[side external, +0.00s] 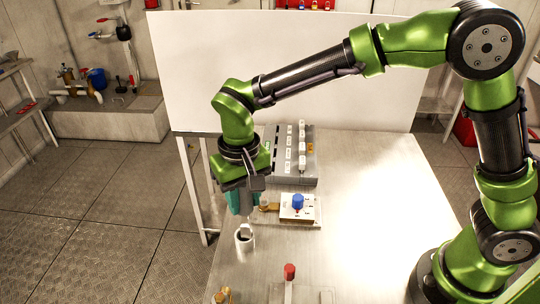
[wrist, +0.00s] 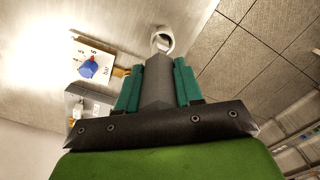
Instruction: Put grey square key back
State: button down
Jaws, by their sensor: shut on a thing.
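My gripper (side external: 243,211) points down over the left part of the table, with its teal fingers shut on a grey piece. In the wrist view, this grey square key (wrist: 158,84) shows between the two teal fingers of my gripper (wrist: 157,64). It reaches toward a small white cup-like holder (side external: 244,241) with a round opening. The holder also shows in the wrist view (wrist: 162,35), just beyond the key's end. In the side view the key is mostly hidden by the fingers. I cannot tell whether it touches the holder.
A white plate with a blue knob (side external: 298,202) is right of my gripper, with a brass fitting (side external: 268,207) beside it. A grey box (side external: 283,160) with several white switches stands behind. A red-topped handle (side external: 289,271) is at the front. The table's right side is clear.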

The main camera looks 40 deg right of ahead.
aim_at(242, 210)
jog(key=shift+w+a+f, duration=0.1)
jog(key=shift+w+f, duration=0.05)
jog(key=shift+f, duration=0.75)
jog(key=shift+w+a+f, duration=0.1)
jog(key=shift+f, duration=0.8)
jog(key=shift+f, duration=0.15)
jog(key=c, duration=0.7)
grip_release()
jog(key=shift+c, duration=0.2)
notch_tip(242, 210, up, 12)
jog(key=shift+f, duration=0.1)
jog(key=s+d+r+m+t+y, duration=0.1)
jog(key=s+d+t, duration=0.2)
jog(key=s+d, duration=0.4)
jog(key=s+d+r+m+t+y, duration=0.1)
jog(key=s+d+t, duration=0.3)
jog(key=d, duration=1)
jog(key=s+r, duration=0.1)
jog(key=s, duration=0.1)
jog(key=shift+s+r, duration=0.25)
jog(key=shift+s, duration=0.15)
